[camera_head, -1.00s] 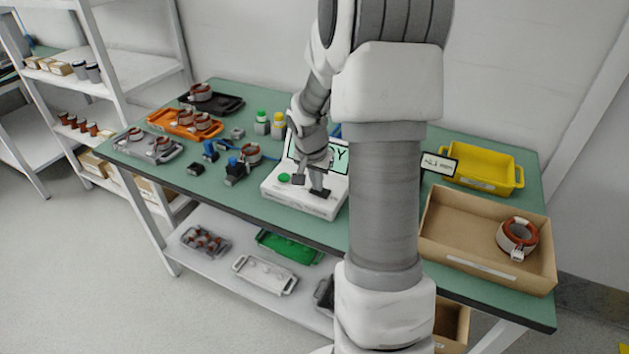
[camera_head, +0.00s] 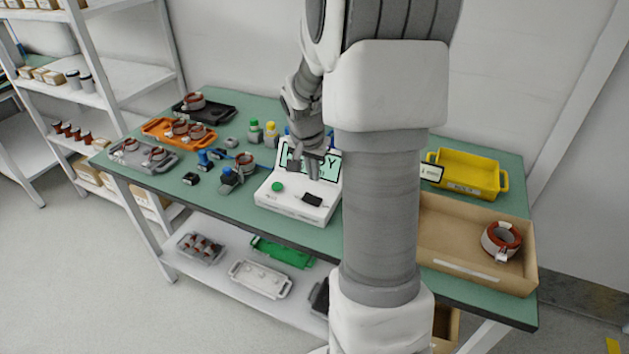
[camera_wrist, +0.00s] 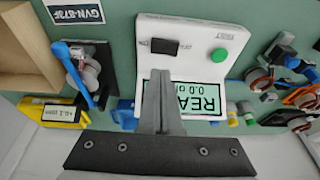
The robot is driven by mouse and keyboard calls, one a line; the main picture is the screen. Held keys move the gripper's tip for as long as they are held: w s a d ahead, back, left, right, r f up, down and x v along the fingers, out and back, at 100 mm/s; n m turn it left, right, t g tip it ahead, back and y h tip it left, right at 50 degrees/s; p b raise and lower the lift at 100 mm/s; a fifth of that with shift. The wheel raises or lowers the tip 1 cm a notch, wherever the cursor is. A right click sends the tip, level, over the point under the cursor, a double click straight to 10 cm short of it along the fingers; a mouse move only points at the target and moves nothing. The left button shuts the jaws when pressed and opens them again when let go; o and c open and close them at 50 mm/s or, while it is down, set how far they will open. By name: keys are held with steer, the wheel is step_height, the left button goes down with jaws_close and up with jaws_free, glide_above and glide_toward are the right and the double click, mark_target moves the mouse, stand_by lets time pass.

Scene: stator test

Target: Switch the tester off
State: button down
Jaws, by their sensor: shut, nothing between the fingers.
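The tester (camera_head: 290,208) is a white box on the green table, with a raised screen that is lit. The screen (camera_wrist: 188,97) shows part of "READY" and "0.0" upside down in the wrist view. A black rocker switch (camera_head: 312,199) and a round green button (camera_head: 277,187) sit on its top; the switch (camera_wrist: 164,46) and button (camera_wrist: 219,55) also show in the wrist view. I cannot tell which way the rocker is tilted. My gripper (camera_head: 312,174) is shut and empty above the tester, in front of the screen, apart from the switch. Its fingers (camera_wrist: 159,78) hide part of the screen.
Left of the tester are blue fixtures (camera_head: 230,177), bottles (camera_head: 270,134) and trays with copper-wound stators, including an orange tray (camera_head: 155,130). To the right are a cardboard box (camera_head: 440,240) holding one stator (camera_head: 501,240) and a yellow bin (camera_head: 468,180). My arm hides the table's middle right.

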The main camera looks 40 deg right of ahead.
mark_target(307, 197)
steer(key=v, duration=0.6)
steer(key=shift+r, duration=0.2)
steer(key=shift+p, duration=0.3)
steer(key=m+y+p, duration=0.1)
steer(key=m+p, duration=0.1)
steer(key=m, duration=0.4)
steer(key=w+d+m+y+p, duration=0.1)
steer(key=m+p, duration=0.1)
steer(key=m, duration=0.4)
steer(key=w+d+m+g+y+p, duration=0.1)
steer(key=m+p, duration=0.1)
steer(key=m, duration=0.4)
steer(key=shift+d+r, duration=0.2)
steer(key=shift+f, duration=0.1)
steer(key=f, duration=0.4)
steer(key=w+f, duration=0.1)
steer(key=f, duration=0.8)
steer(key=shift+w+a+f, duration=0.1)
steer(key=shift+w+a, duration=0.1)
steer(key=shift+a, duration=0.2)
steer(key=shift+f, duration=0.25)
